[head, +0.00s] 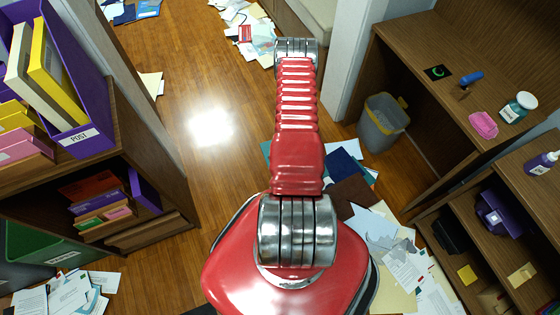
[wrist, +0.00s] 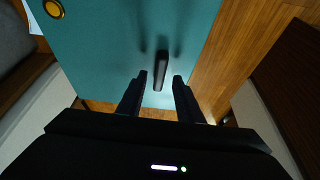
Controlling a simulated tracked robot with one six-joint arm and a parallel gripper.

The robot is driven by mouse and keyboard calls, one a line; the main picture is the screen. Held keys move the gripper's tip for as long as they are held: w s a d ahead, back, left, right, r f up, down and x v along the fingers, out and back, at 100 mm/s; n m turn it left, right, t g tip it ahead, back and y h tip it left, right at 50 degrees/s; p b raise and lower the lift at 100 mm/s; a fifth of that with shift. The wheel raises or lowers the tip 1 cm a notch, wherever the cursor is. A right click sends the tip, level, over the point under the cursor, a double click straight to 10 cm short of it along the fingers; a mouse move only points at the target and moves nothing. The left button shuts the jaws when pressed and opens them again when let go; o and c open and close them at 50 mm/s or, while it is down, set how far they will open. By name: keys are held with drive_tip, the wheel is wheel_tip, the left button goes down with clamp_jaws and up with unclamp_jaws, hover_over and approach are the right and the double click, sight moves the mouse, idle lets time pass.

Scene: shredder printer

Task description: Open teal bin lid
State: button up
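In the wrist view a flat teal panel (wrist: 115,45), which looks like the teal bin's lid, fills the upper middle. A short black bar handle (wrist: 162,66) sits on it. My gripper (wrist: 159,78) is open, one finger on each side of the handle, with a visible gap to both. I cannot tell how deep the fingers reach around the handle. A round yellow button (wrist: 54,9) is near the panel's upper left corner. In the head view the teal bin and my gripper do not show; my red arm stretches away from me.
A wooden shelf with purple boxes (head: 83,140) stands at left, above a green bin (head: 40,246). A grey waste bin (head: 383,122) and wooden desk (head: 420,45) are at right. Papers (head: 395,250) litter the floor beside my arm. The wooden floor (head: 195,70) at left of the arm is mostly clear.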

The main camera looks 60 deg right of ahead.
drive_tip(key=shift+x, duration=0.95)
drive_tip(key=shift+c, duration=0.4)
clamp_jaws()
